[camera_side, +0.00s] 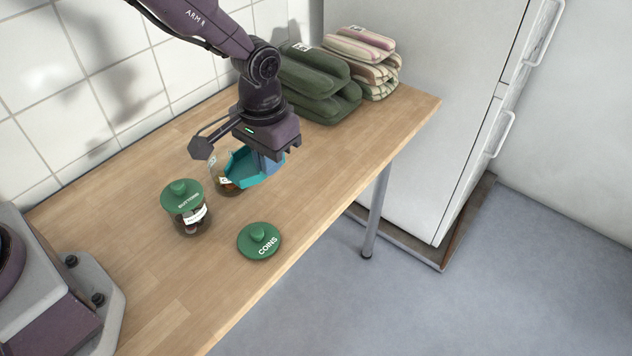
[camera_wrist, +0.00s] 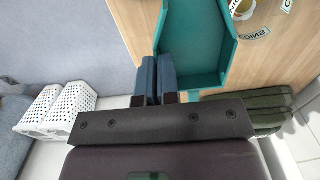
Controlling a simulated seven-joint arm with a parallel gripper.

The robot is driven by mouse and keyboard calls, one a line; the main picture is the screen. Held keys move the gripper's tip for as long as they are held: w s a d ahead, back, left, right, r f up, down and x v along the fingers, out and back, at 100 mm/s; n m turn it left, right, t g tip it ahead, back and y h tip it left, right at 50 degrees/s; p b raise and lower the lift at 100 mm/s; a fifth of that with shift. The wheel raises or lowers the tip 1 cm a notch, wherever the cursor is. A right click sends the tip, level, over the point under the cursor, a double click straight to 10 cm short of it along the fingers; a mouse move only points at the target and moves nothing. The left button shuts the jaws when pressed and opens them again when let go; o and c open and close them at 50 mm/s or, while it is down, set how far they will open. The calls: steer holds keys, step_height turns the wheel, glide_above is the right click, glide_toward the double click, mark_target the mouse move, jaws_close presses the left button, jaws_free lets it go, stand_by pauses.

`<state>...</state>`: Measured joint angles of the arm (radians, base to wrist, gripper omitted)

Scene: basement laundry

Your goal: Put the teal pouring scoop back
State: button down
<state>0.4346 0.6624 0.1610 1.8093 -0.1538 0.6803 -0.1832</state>
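The teal pouring scoop (camera_side: 243,168) is an angular open tray. My gripper (camera_side: 268,160) has its blue fingers on either side of the scoop's edge, above the table. In the wrist view the scoop (camera_wrist: 202,45) shows large and empty, and my fingers (camera_wrist: 157,80) are closed together on its left wall. An open glass jar (camera_side: 222,183) with a label stands right by the scoop and is partly hidden by it. The jar shows at the top of the wrist view (camera_wrist: 240,12). I cannot tell if scoop and jar touch.
A jar with a green lid marked BUTTONS (camera_side: 183,208) and a loose green lid marked COINS (camera_side: 259,240) are nearby on the wooden table (camera_side: 330,170). Folded green towels (camera_side: 318,85) and striped towels (camera_side: 365,60) lie at the far end. White baskets (camera_wrist: 70,103) show in the wrist view.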

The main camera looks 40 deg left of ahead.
steer(key=w+d+f, duration=0.1)
steer(key=w+f, duration=0.1)
steer(key=w, duration=0.2)
glide_above(321, 194)
step_height(321, 194, down, 6)
steer(key=shift+s+a+r, duration=0.1)
steer(key=shift+f, duration=1.7)
steer(key=shift+f, duration=0.2)
steer(key=c, duration=1.4)
jaws_free()
steer(key=shift+o, duration=0.2)
steer(key=shift+r, duration=0.1)
